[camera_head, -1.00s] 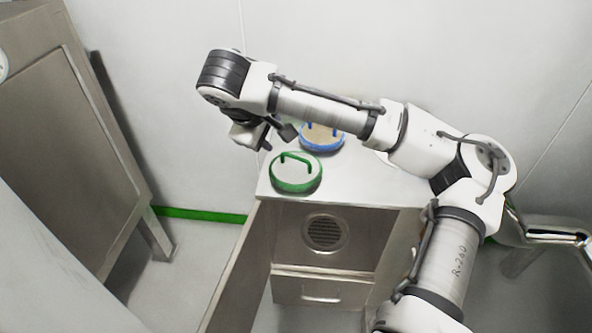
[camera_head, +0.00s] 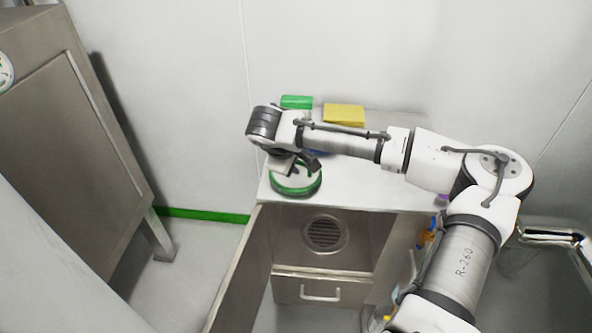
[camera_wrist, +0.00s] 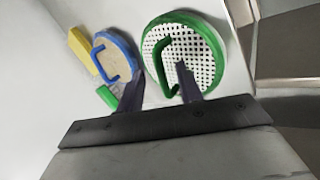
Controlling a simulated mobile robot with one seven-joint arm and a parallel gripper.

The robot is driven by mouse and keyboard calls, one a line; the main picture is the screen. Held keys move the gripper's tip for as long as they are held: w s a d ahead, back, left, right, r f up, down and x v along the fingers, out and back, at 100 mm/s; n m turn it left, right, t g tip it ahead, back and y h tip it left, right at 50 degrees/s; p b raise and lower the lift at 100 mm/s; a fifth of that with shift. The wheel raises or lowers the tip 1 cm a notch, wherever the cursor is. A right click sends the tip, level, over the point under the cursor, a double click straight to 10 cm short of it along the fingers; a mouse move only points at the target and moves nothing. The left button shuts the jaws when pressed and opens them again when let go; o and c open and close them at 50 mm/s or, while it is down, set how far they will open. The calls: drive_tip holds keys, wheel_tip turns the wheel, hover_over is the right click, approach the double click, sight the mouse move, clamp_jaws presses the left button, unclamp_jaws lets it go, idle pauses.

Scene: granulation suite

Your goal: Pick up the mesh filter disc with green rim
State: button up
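The mesh filter disc with green rim (camera_head: 296,188) lies on the steel worktop near its front left corner. In the wrist view its white perforated face and green arched handle show (camera_wrist: 207,46). My gripper (camera_head: 291,168) is over the disc in the head view and hides part of it.
A disc with blue rim and handle (camera_wrist: 116,60) lies beside the green one, mostly hidden by my arm in the head view. A green block (camera_head: 297,102) and a yellow block (camera_head: 344,115) are at the back of the worktop (camera_head: 372,190). A steel cabinet (camera_head: 75,140) stands left.

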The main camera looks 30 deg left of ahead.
drive_tip(key=shift+w+f, duration=0.3)
drive_tip(key=shift+f, duration=0.2)
clamp_jaws()
wheel_tip(320, 180, up, 20)
drive_tip(key=b, duration=0.2)
idle(0.5)
